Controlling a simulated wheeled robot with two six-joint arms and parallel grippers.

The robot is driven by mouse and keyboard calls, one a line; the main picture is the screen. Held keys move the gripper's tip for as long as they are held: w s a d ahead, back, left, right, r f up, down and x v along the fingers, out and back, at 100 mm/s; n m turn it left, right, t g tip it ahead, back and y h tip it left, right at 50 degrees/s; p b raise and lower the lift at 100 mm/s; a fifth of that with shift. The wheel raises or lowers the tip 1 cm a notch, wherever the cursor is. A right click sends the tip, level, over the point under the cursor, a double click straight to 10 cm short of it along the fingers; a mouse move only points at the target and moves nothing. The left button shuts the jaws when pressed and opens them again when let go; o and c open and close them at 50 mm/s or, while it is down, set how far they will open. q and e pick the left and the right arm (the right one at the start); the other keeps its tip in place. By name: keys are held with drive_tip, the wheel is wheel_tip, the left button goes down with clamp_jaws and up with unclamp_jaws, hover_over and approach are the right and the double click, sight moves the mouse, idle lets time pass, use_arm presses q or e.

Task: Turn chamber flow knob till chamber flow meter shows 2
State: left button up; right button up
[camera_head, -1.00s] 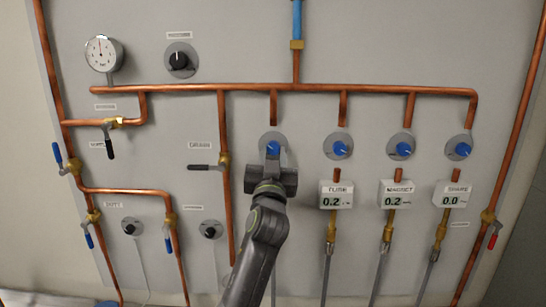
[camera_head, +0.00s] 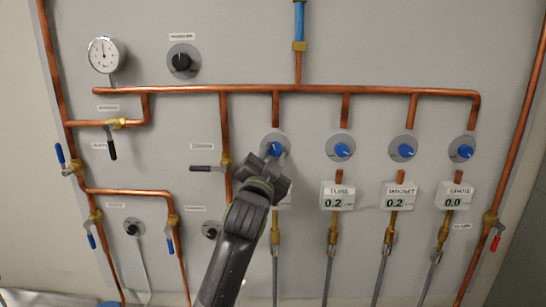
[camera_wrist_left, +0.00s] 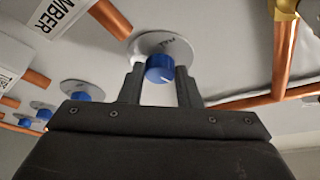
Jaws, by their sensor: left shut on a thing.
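The blue chamber flow knob (camera_head: 274,148) sits on a round grey plate, leftmost in a row of similar knobs. My left gripper (camera_head: 273,157) is shut on it from below. In the left wrist view the knob (camera_wrist_left: 160,70) is between the two fingers of the gripper (camera_wrist_left: 160,82), with a white mark on its face. The chamber flow meter is almost wholly hidden behind my left gripper in the head view. Part of its white box, lettered "MBER" (camera_wrist_left: 72,14), shows at the wrist view's top left; its reading is not visible. My right gripper is not in view.
To the right are other blue knobs (camera_head: 341,149) above the Tube meter (camera_head: 337,196), reading 0.2, the Magnet meter (camera_head: 397,195), reading 0.2, and a meter reading 0.0 (camera_head: 454,195). Copper pipes (camera_head: 225,125) and a black-handled valve (camera_head: 203,168) stand close to the left.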

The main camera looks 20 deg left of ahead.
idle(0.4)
use_arm(q)
drive_tip(key=o, duration=1)
drive_tip(key=shift+w, duration=0.15)
drive_tip(key=shift+c, duration=0.2)
drive_tip(key=shift+s+f+b, duration=0.35)
drive_tip(key=shift+s+b, duration=0.1)
drive_tip(key=shift+s, duration=0.2)
drive_tip(key=b+v, duration=0.6)
drive_tip(key=v, duration=1)
drive_tip(key=shift+b, duration=0.3)
drive_tip(key=shift+a, duration=0.15)
